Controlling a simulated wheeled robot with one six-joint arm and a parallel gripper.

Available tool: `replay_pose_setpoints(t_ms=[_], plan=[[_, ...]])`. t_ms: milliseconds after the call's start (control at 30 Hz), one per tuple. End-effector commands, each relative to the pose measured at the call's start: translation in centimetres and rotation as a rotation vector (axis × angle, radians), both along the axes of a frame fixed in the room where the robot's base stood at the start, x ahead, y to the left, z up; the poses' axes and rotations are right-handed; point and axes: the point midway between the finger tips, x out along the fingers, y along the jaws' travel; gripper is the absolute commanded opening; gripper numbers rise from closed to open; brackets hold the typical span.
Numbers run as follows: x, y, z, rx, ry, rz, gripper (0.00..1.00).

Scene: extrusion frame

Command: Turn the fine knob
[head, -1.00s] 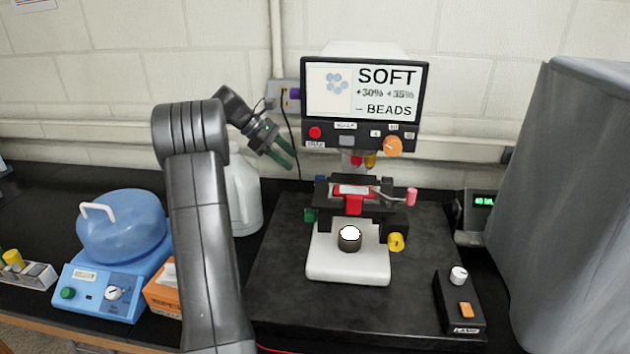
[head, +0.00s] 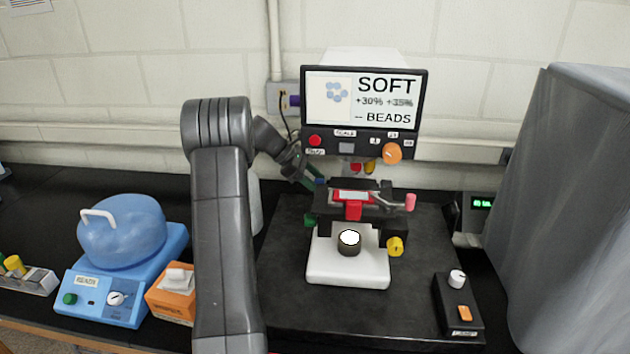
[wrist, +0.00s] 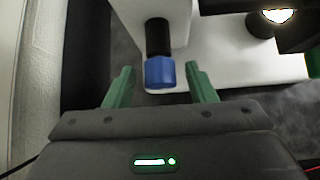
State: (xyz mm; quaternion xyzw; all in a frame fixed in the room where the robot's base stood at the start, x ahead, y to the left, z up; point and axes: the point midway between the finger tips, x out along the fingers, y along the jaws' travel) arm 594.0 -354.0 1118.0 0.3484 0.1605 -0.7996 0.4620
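A blue knob (wrist: 160,72) on a dark shaft sticks out from the white microscope body in the wrist view. My gripper (wrist: 159,70) is open, its green fingertips on either side of the knob with a gap at each side. In the head view my gripper (head: 308,180) is beside the left rear of the microscope, partly hidden by my arm. The microscope (head: 347,271) also has a yellow knob (head: 395,246) at right and a green knob (head: 309,221) at left. No label shows which one is the fine knob.
A screen reading "SOFT" and "BEADS" (head: 362,98) stands above, with an orange knob (head: 392,153). A blue centrifuge-like device (head: 105,300) and an orange box (head: 172,305) are at left. A lamp control box (head: 458,303) and a grey covered shape (head: 570,200) are at right.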

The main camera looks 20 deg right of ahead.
Motion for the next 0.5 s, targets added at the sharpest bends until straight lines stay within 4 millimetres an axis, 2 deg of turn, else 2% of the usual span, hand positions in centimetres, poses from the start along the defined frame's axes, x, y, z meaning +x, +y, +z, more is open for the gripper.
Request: replay_pose_setpoints(t_ms=[33, 200, 500], plan=[[0.01, 0.01, 0.0, 0.0, 0.0, 0.0, 0.4], [0.01, 0.02, 0.01, 0.0, 0.0, 0.0, 0.08], [-0.01, 0.06, -0.21, -0.016, -0.025, 0.0, 0.08]])
